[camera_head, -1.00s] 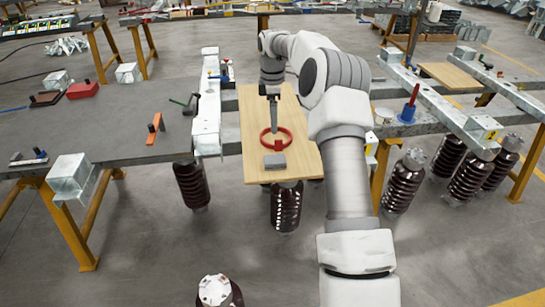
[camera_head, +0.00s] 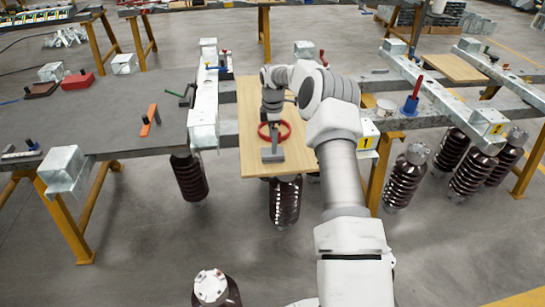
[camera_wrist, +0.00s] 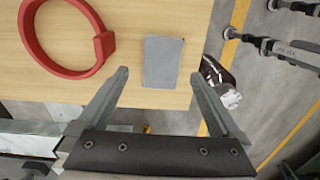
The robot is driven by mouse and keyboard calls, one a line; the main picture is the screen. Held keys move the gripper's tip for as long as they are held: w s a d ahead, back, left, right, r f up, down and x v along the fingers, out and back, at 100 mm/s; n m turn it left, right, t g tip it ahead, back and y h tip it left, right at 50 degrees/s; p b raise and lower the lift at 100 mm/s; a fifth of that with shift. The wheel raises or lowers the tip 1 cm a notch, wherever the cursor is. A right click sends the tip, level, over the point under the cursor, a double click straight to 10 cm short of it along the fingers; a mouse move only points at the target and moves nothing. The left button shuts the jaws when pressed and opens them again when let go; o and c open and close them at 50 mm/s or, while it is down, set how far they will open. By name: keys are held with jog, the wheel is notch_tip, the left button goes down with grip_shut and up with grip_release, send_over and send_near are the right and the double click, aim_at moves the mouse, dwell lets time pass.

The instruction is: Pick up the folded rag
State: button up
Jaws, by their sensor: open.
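The folded rag (camera_head: 272,155) is a small flat grey rectangle near the front edge of a light wooden board (camera_head: 254,160). In the wrist view the rag (camera_wrist: 162,52) lies ahead of and between my fingers, close to the board's edge. My gripper (camera_wrist: 159,75) is open, with one finger to each side of the rag's line and nothing held. In the head view my gripper (camera_head: 271,142) is over or just behind the rag and partly hides it. The exact height above the rag is hard to tell.
A red ring (camera_wrist: 70,70) lies on the board beside the rag, and it also shows in the head view (camera_head: 286,131). A galvanized beam (camera_head: 202,115) runs along the board's left side. Dark ribbed insulators (camera_head: 285,203) stand below.

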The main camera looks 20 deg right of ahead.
jog(key=shift+s+d+f+b, duration=0.1)
jog(key=shift+d+f+b, duration=0.1)
jog(key=shift+f, duration=1.25)
jog(key=shift+s+d+f+b, duration=0.1)
jog(key=shift+f+b, duration=0.05)
jog(key=shift+f, duration=1.3)
jog(key=shift+a, duration=0.1)
jog(key=c, duration=1.3)
jog(key=shift+r, duration=0.1)
jog(key=shift+r, duration=0.45)
jog(key=r, duration=0.3)
jog(key=shift+s+d+r+p, duration=0.2)
jog(key=shift+r+p, duration=0.1)
jog(key=shift+p, duration=0.05)
jog(key=s+d+r, duration=0.2)
jog(key=s, duration=0.1)
jog(key=s+d+r, duration=0.1)
jog(key=s+r, duration=0.1)
jog(key=s, duration=0.1)
jog(key=s+d+r+p, duration=0.1)
jog(key=s+d+r, duration=0.1)
jog(key=s, duration=0.1)
jog(key=shift+s+d+r, duration=0.2)
jog(key=shift+s+d, duration=0.05)
jog(key=shift+d, duration=0.1)
